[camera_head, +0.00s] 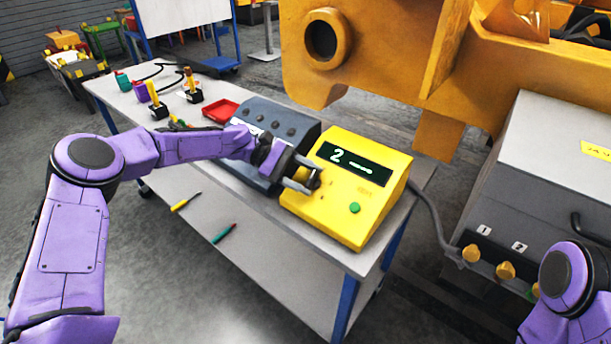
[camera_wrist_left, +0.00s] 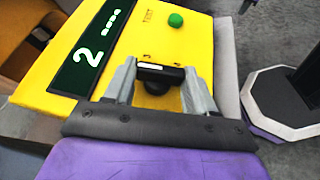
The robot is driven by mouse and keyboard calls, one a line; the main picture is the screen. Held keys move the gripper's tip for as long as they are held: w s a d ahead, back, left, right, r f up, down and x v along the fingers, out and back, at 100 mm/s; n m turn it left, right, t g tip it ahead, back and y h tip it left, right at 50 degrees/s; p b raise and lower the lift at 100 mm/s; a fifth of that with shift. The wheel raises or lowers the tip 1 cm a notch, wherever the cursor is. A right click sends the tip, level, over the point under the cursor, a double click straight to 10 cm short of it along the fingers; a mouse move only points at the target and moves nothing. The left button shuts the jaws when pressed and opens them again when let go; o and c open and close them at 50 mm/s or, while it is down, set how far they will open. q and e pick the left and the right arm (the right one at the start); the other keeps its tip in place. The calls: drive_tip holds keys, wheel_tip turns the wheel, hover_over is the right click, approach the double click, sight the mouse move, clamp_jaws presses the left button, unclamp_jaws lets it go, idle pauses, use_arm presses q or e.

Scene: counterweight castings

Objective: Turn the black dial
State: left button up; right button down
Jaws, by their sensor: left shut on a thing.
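The black dial (camera_wrist_left: 160,76) is on the sloped face of a yellow box in the left wrist view. My left gripper (camera_wrist_left: 160,88) has one finger on each side of the dial and is shut on it. In the head view the left gripper (camera_head: 309,180) reaches the yellow box (camera_head: 333,218) from the left and mostly hides the dial. The box's display (camera_head: 355,161) reads 2 with smaller characters beside it. A green button (camera_head: 355,208) sits lower right on the face. My right arm shows at the lower right edge, but its gripper is out of view.
A blue-grey box (camera_head: 285,122) with dark knobs stands beside the yellow box on the table (camera_head: 345,258). A red tray (camera_head: 222,111) is farther back. A grey cabinet (camera_head: 545,165) with yellow knobs is at right. A large yellow casting (camera_head: 390,50) looms behind.

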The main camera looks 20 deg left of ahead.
use_arm(q)
drive_tip(key=shift+w+r+m+g+y, duration=0.15)
drive_tip(key=shift+m+g+y, duration=0.15)
drive_tip(key=shift+m+g, duration=0.2)
drive_tip(key=o, duration=1)
drive_tip(key=shift+o, duration=0.2)
drive_tip(key=shift+a, duration=0.25)
drive_tip(key=b+v, duration=0.1)
drive_tip(key=v, duration=0.9)
drive_tip(key=shift+w+r+b, duration=0.1)
drive_tip(key=shift+b, duration=0.25)
drive_tip(key=shift+d, duration=0.1)
